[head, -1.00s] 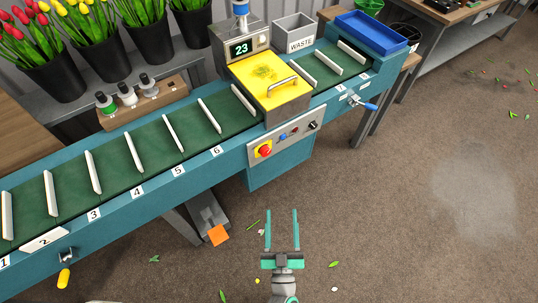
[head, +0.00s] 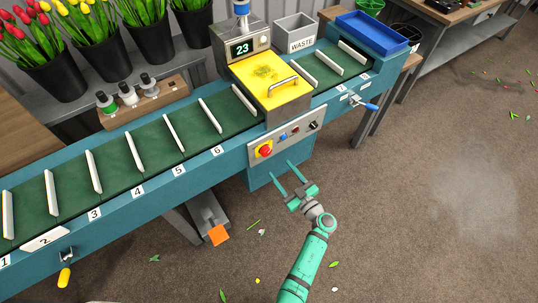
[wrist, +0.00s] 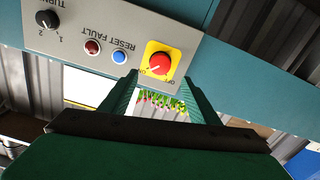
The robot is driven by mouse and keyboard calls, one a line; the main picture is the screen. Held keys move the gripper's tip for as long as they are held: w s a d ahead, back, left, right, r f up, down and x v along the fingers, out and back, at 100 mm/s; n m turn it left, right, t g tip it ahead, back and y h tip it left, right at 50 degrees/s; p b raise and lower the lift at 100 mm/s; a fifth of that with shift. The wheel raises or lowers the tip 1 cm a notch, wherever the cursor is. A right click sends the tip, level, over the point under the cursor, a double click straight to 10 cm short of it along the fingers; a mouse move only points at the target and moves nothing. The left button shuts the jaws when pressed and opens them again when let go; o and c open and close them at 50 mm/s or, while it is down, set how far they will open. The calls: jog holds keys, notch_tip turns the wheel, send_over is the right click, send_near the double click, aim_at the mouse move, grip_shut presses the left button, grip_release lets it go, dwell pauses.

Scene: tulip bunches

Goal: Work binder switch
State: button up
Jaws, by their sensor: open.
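The control panel (head: 288,140) is on the binder's front, below the yellow cover (head: 265,92). A red knob (head: 265,150) on a yellow plate is at its left end; in the wrist view the same red knob (wrist: 158,64) appears upside down, with small lettering around it. Beside it are a blue button (wrist: 119,57), a dark red round one (wrist: 93,47) and a black selector (wrist: 47,19) marked 1 and 2. My gripper (head: 282,172) is open and empty, just below and in front of the panel. In the wrist view its fingers (wrist: 160,92) point towards the red knob, apart from it.
The green belt (head: 150,158) with white dividers runs left and right of the binder. A display (head: 243,48) reads 23. A blue-handled lever (head: 366,105) sticks out at the right. An orange pedal (head: 218,235) is on the floor. Floor at the right is mostly clear.

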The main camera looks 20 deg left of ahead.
aim_at(268, 153)
jog(key=x, duration=0.9)
jog(key=shift+w+a, duration=0.25)
jog(key=shift+a, duration=0.05)
jog(key=c, duration=1)
jog(key=shift+c, duration=0.2)
